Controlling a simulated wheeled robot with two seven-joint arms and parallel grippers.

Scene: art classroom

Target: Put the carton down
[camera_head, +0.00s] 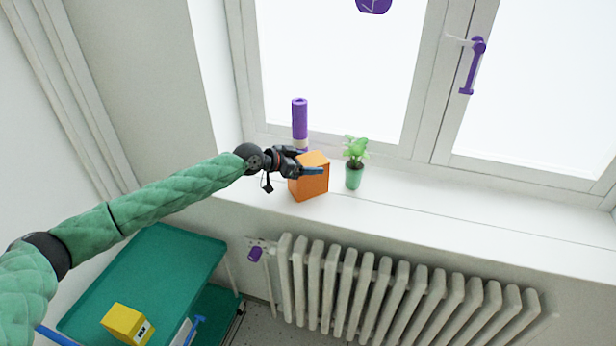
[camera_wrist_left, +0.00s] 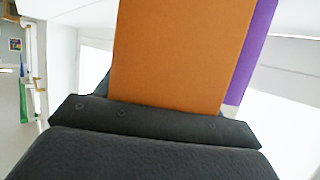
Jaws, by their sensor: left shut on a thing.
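The orange carton (camera_head: 309,184) is at the white window sill (camera_head: 440,222), and my left gripper (camera_head: 312,171) is shut on it. The carton looks upright and slightly turned. In the head view I cannot tell whether its base touches the sill or hangs just above it. In the left wrist view the carton (camera_wrist_left: 180,55) fills the upper middle, right against the dark gripper (camera_wrist_left: 160,110). My right gripper is not in view.
A purple cylinder (camera_head: 300,118) stands behind the carton, and a potted plant (camera_head: 353,175) stands close to its right. The sill further right is clear. Below are a radiator (camera_head: 380,290) and a green cart (camera_head: 150,265) with a yellow box (camera_head: 127,323).

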